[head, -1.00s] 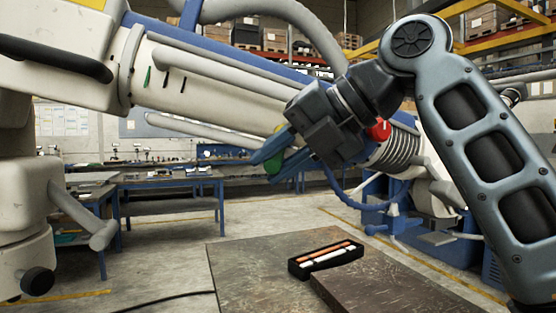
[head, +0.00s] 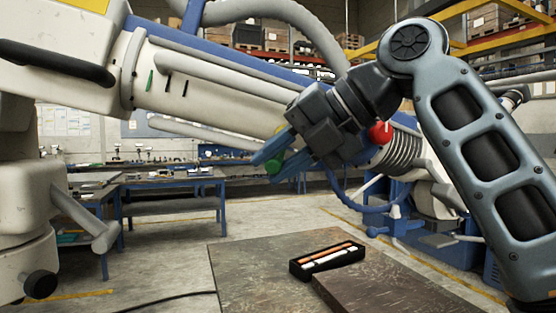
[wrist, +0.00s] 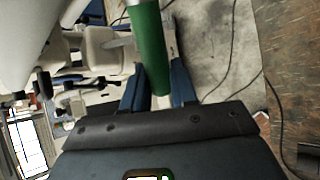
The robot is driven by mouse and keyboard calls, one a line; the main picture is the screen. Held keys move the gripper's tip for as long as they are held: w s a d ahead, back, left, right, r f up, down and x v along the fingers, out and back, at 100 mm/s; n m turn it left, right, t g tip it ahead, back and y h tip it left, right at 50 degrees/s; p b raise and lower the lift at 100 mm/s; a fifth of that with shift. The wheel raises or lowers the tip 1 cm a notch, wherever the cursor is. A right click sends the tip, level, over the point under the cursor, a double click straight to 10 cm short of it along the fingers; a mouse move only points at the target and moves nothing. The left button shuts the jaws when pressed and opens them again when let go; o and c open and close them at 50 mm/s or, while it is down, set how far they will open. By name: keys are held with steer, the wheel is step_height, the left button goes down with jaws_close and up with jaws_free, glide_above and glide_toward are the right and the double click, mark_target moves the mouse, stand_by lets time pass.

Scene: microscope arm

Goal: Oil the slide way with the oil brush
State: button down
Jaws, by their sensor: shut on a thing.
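My gripper (head: 268,167) is raised in front of the long white machine arm (head: 200,85) in the head view. Its blue fingers are shut on a green cylindrical handle, which I take to be the oil brush (head: 275,164). In the wrist view the green handle (wrist: 150,50) stands between the two fingers (wrist: 158,88), with a pale metallic part at its upper end. No bristles can be made out. I cannot single out the slide way for certain. The gripper overlaps the machine arm in the head view; contact cannot be told.
A black tray (head: 297,271) with orange and white sticks lies on the worn tabletop (head: 245,275), beside a raised dark slab (head: 385,288). A red knob (head: 381,132) and ribbed bellows (head: 400,153) sit behind my wrist. Blue workbenches (head: 170,181) stand behind.

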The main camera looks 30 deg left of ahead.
steer(key=shift+w+a+r, duration=0.15)
steer(key=shift+w+r, duration=0.05)
steer(key=shift+r, duration=0.05)
steer(key=shift+a, duration=0.1)
steer(key=s+a+r+p, duration=0.3)
steer(key=s+a, duration=0.5)
steer(key=s, duration=0.1)
steer(key=shift+s+r, duration=0.15)
stand_by(1.4)
steer(key=shift+a, duration=0.1)
steer(key=shift+w+d+f, duration=0.55)
steer(key=shift+w+d, duration=0.85)
steer(key=shift+w, duration=0.15)
steer(key=shift+w+d+f, duration=0.6)
steer(key=shift+w+d, duration=0.75)
steer(key=shift+w, duration=0.25)
steer(key=shift+w+d+f, duration=0.55)
steer(key=shift+w+d, duration=0.85)
steer(key=shift+w, duration=0.15)
